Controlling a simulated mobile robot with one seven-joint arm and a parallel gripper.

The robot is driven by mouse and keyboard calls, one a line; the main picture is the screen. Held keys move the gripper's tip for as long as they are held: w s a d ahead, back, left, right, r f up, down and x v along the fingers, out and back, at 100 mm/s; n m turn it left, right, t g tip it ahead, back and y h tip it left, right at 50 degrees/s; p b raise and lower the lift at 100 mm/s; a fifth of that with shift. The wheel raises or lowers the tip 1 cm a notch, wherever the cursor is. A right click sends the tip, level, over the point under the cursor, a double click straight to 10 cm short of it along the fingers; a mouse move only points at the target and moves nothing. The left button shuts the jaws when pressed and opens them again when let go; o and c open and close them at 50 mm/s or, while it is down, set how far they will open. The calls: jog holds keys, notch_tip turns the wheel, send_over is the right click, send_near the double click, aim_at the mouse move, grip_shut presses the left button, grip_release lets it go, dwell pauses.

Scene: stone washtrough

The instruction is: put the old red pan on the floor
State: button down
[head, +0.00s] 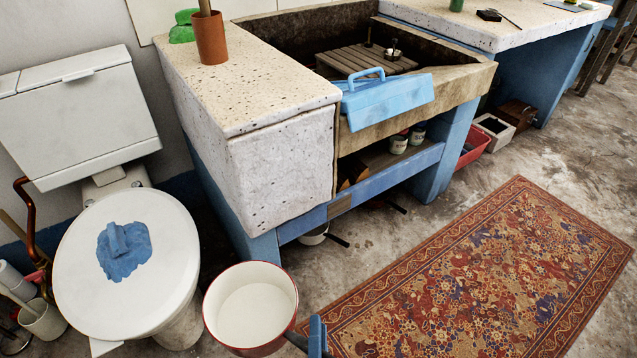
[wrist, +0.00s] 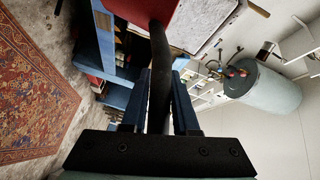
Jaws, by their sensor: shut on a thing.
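The old red pan (head: 250,306) has a red outside, a white inside and a dark handle. In the head view it is at the bottom centre, between the toilet and the rug, with its open side up. My gripper (head: 318,336) shows at the bottom edge with its blue fingers at the handle. In the wrist view the fingers are shut on the dark handle (wrist: 160,65), and part of the red pan body (wrist: 130,8) is at the top edge. The pan seems held above the floor; the exact gap is not clear. The floor (head: 570,150) shows around the rug.
The toilet (head: 125,270) stands close on the left. The stone washtrough (head: 440,95) with its speckled counter (head: 245,85) is behind the pan. A white pan (head: 313,236) is on the floor under it. The patterned rug (head: 480,280) lies to the right.

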notch_tip(320, 180, up, 28)
jog(key=s+p, duration=0.1)
jog(key=p, duration=3.3)
jog(key=shift+s, duration=0.35)
jog(key=shift+f, duration=0.1)
